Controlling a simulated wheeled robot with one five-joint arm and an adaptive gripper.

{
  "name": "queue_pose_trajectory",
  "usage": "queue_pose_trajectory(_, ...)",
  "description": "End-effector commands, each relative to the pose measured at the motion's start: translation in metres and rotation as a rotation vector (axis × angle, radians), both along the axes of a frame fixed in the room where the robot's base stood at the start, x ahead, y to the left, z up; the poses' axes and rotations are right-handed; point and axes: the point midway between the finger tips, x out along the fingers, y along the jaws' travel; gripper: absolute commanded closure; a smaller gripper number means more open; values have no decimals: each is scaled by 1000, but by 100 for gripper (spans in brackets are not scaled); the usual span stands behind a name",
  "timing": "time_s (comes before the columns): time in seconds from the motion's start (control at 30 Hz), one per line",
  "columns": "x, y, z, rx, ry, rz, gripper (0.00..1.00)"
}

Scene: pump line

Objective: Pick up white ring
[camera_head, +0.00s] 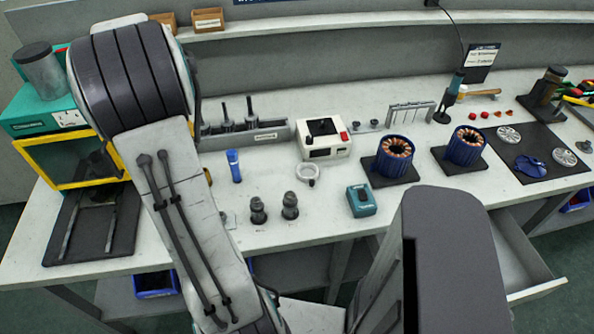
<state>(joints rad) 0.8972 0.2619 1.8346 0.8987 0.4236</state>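A white ring (306,173) lies on the light workbench (335,215), in front of a white box-shaped device with a dark screen and a red button (323,137). Its opening shows and nothing covers it. My arm crosses the left half of the view and runs down to the bottom edge. My gripper is not visible in this view, so its hold and its distance from the ring cannot be seen.
A blue cylinder (233,165), two dark fittings (290,206) and a teal box (361,200) stand around the ring. Two blue motor stators (393,157) sit on dark mats to the right. An open drawer (525,262) juts out at the bench's front right.

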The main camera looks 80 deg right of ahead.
Motion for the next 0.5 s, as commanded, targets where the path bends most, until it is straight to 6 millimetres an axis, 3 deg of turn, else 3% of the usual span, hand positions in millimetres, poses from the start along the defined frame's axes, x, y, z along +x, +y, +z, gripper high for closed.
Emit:
queue_pose_trajectory(0.03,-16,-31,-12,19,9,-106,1)
queue_pose_trajectory(0.2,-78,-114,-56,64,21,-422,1)
queue_pose_trajectory(0.33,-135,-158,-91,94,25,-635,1)
queue_pose_trajectory(0.5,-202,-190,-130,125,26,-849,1)
